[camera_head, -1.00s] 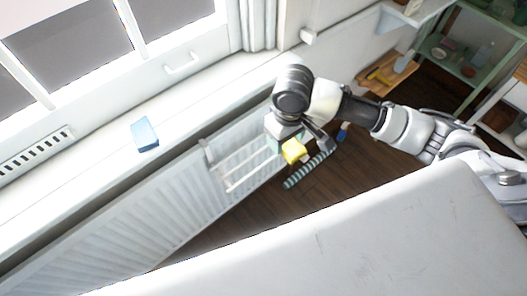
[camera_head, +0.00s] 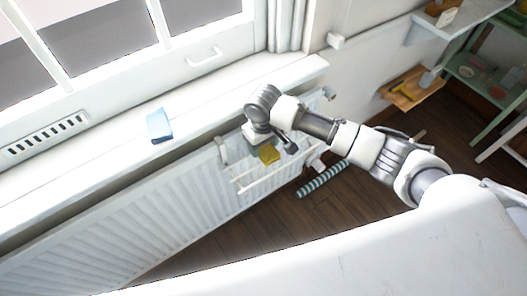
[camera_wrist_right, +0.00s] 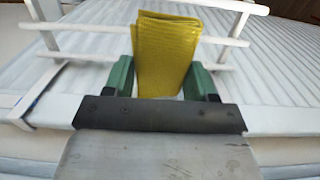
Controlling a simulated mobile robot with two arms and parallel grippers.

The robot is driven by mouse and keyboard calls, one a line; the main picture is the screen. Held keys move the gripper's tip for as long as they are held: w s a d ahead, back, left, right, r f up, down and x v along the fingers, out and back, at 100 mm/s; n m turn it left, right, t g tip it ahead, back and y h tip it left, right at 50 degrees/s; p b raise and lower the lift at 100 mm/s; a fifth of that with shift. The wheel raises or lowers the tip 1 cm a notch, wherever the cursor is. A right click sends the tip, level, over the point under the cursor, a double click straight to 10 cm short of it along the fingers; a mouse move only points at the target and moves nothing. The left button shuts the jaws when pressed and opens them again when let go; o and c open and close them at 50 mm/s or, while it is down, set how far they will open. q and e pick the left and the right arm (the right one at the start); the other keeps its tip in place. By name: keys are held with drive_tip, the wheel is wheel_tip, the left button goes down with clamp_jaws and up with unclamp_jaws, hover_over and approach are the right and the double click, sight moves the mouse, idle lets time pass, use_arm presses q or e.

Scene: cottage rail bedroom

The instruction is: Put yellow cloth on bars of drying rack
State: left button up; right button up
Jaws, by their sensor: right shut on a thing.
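The yellow cloth (camera_head: 268,153) is a small folded piece. In the right wrist view the cloth (camera_wrist_right: 165,55) stands between the green fingers of my right gripper (camera_wrist_right: 163,78), which is shut on it. The drying rack (camera_head: 256,182) is a white frame with several bars, hung at the radiator's right end. In the head view my right gripper (camera_head: 262,145) is over the rack's far side. In the right wrist view the rack's bars (camera_wrist_right: 228,42) pass beside and behind the cloth; whether they touch cannot be told. My left gripper is not in view.
The white radiator (camera_head: 150,215) runs below the window sill (camera_head: 95,150). A blue block-like item (camera_head: 159,126) lies on the sill. A striped roll (camera_head: 323,178) is by the floor right of the rack. A white surface (camera_head: 330,265) fills the foreground. Shelves stand at the upper right.

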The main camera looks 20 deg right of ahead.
sight(263, 152)
drive_tip(key=shift+f, duration=1.9)
drive_tip(key=shift+f, duration=0.15)
drive_tip(key=o, duration=0.8)
drive_tip(key=shift+o, duration=0.2)
wheel_tip(263, 152, up, 12)
drive_tip(key=shift+r+p, duration=0.15)
drive_tip(key=shift+p, duration=0.25)
